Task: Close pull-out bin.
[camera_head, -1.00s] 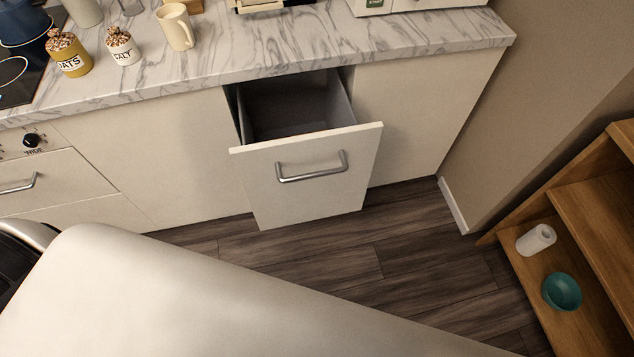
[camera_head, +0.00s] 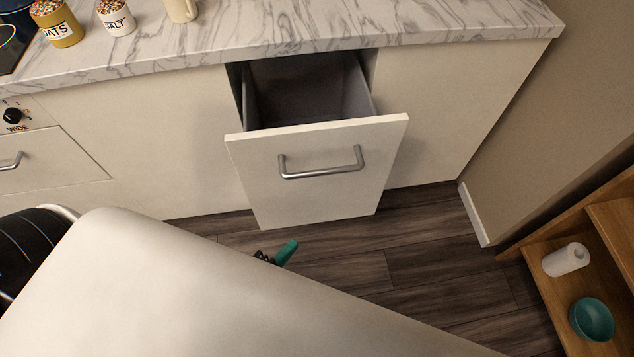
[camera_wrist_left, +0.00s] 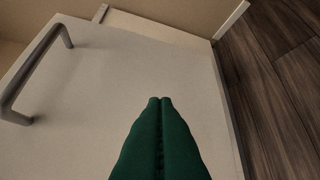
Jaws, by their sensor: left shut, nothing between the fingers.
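The pull-out bin stands open under the counter, its white front panel (camera_head: 318,195) out from the cabinet face and its grey inside (camera_head: 300,90) showing from above. A metal bar handle (camera_head: 322,172) is on the panel. My left gripper (camera_head: 288,250) shows as a green fingertip below the panel, mostly hidden behind my arm. In the left wrist view the green fingers (camera_wrist_left: 160,100) are together and empty, pointing at the bin front (camera_wrist_left: 120,75), with the handle (camera_wrist_left: 35,70) to their left. I cannot tell whether they touch the panel. My right gripper is not in view.
The marble counter (camera_head: 300,25) overhangs the bin, with jars and a mug at its left. A wall edge and wooden shelves (camera_head: 560,310) with a teal bowl (camera_head: 592,320) and a white roll (camera_head: 566,259) stand at right. Dark floor (camera_head: 430,235) is clear before the bin.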

